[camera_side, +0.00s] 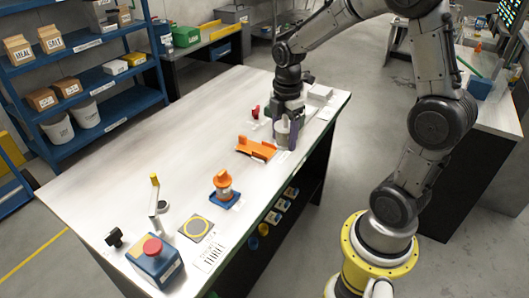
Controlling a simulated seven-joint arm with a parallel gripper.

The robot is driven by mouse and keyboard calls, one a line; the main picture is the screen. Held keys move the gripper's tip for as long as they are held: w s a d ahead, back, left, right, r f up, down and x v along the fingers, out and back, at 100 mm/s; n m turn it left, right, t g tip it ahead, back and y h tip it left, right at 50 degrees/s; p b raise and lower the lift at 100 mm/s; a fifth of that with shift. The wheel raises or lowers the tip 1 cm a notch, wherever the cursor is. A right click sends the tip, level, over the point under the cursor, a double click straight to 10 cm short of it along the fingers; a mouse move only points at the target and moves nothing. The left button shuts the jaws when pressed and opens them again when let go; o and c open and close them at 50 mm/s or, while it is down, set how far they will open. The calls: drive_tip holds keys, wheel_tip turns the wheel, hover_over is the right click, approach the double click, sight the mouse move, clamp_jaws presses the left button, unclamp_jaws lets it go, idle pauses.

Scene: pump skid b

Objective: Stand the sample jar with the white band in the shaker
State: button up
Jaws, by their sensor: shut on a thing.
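My gripper (289,122) is at the far right part of the bench, pointing down and shut on a small grey jar (282,138). A pale band seems to show on the jar, but it is too small to be sure. The fingers partly hide the jar, and I cannot tell whether its base touches the bench. An orange cradle-like fixture (257,148) lies just left of the jar. A blue base with an orange-topped piece (223,186) stands nearer the front. I cannot tell which of these two is the shaker.
A blue box with a red button (154,260), a crank-like post (157,205) and a square pad with a round mark (195,228) stand at the bench's near left. A small red item (256,111) lies behind the orange fixture. The bench's left middle (160,145) is clear.

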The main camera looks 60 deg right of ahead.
drive_tip(key=s+d+m, duration=0.1)
drive_tip(key=d, duration=0.2)
hover_over(264, 152)
drive_tip(key=s, duration=0.1)
wheel_tip(264, 152, down, 9)
drive_tip(key=shift+r, duration=0.15)
drive_tip(key=shift+w+d+f, duration=0.15)
drive_tip(key=shift+w+f, duration=0.35)
drive_tip(key=shift+f, duration=1.7)
drive_tip(key=o, duration=1.4)
drive_tip(key=shift+f, duration=0.15)
drive_tip(key=shift+o, duration=0.2)
